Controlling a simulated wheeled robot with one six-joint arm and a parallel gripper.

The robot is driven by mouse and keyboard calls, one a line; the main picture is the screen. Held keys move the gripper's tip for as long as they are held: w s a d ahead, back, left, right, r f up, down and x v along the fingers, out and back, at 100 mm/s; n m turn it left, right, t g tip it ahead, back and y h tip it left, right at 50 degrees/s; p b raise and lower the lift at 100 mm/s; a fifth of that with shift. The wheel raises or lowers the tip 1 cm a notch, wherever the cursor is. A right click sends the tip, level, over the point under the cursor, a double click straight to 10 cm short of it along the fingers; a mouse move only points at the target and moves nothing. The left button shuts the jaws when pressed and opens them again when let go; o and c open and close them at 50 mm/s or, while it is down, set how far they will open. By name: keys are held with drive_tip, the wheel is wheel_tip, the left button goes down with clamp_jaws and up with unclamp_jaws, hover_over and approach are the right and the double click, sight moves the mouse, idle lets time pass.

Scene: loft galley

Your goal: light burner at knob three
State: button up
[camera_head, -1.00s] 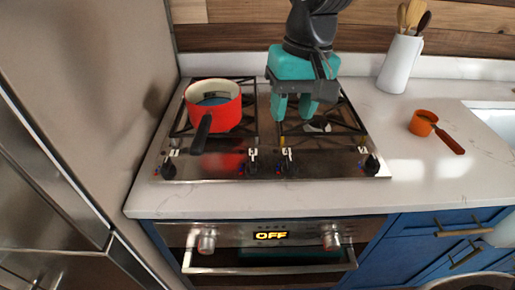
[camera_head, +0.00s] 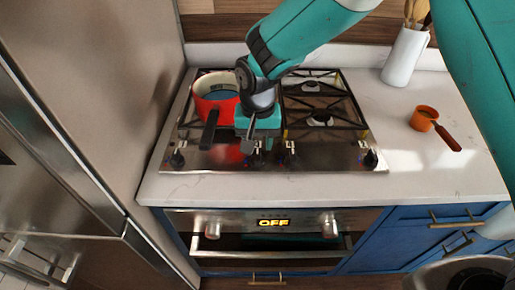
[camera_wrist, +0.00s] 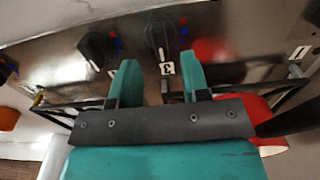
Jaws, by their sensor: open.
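Dark knobs line the front of the steel cooktop (camera_head: 330,160). One knob (camera_wrist: 160,35) lies just beyond and between my fingertips in the wrist view; the white label (camera_wrist: 167,68) beside it looks like a 3. Another knob (camera_wrist: 97,48) is to its left there, and it also shows in the head view (camera_head: 291,160). My gripper (camera_head: 258,146) is open and empty, low over the cooktop's front. Its two teal fingers (camera_wrist: 157,70) are apart, with no clear contact on the knob. My arm hides part of the cooktop. No flame shows on the visible right burners (camera_head: 319,119).
A red pot (camera_head: 214,92) sits on the left grates, its dark handle toward the front, close beside my gripper. An orange cup (camera_head: 422,118) and white utensil crock (camera_head: 402,58) stand on the right counter. The oven display (camera_head: 273,222) reads OFF. A tall steel refrigerator bounds the left.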

sight(258, 154)
drive_tip(key=shift+f+p, duration=0.3)
drive_tip(key=shift+f, duration=1.9)
drive_tip(key=shift+c, duration=0.4)
clamp_jaws()
